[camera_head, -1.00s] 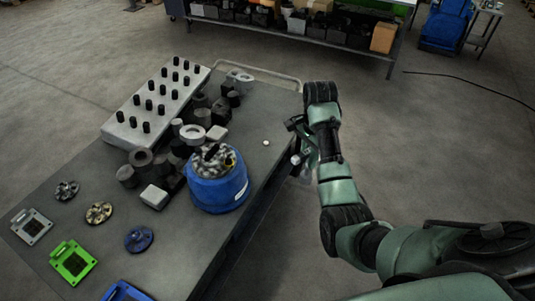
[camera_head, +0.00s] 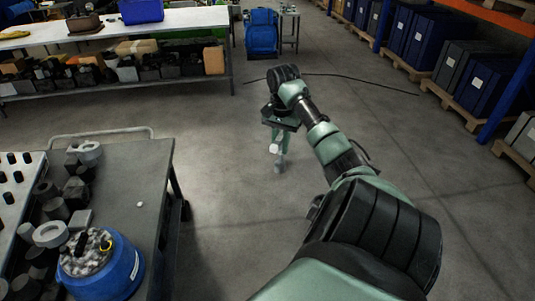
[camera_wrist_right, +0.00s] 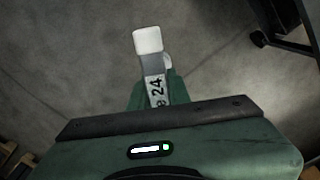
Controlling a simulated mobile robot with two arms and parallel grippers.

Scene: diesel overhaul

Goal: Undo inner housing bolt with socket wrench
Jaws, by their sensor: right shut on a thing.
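My right gripper (camera_head: 279,150) hangs over the open floor, right of the table and apart from it. It is shut on the socket wrench (camera_wrist_right: 153,62), which shows in the right wrist view as a grey and white tool marked "24". In the head view only a small pale part of the tool shows below the gripper. The blue housing (camera_head: 122,272) stands on the table at the lower left, partly cut off by the frame, with metal parts in its top. I cannot make out the inner bolt. My left gripper is not in view.
The grey work table (camera_head: 135,165) holds several dark and grey cylinders and rings and a small white disc (camera_head: 139,204). A long shelf bench (camera_head: 190,18) stands at the back. Racks with blue crates (camera_head: 485,85) line the right. The floor between is clear.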

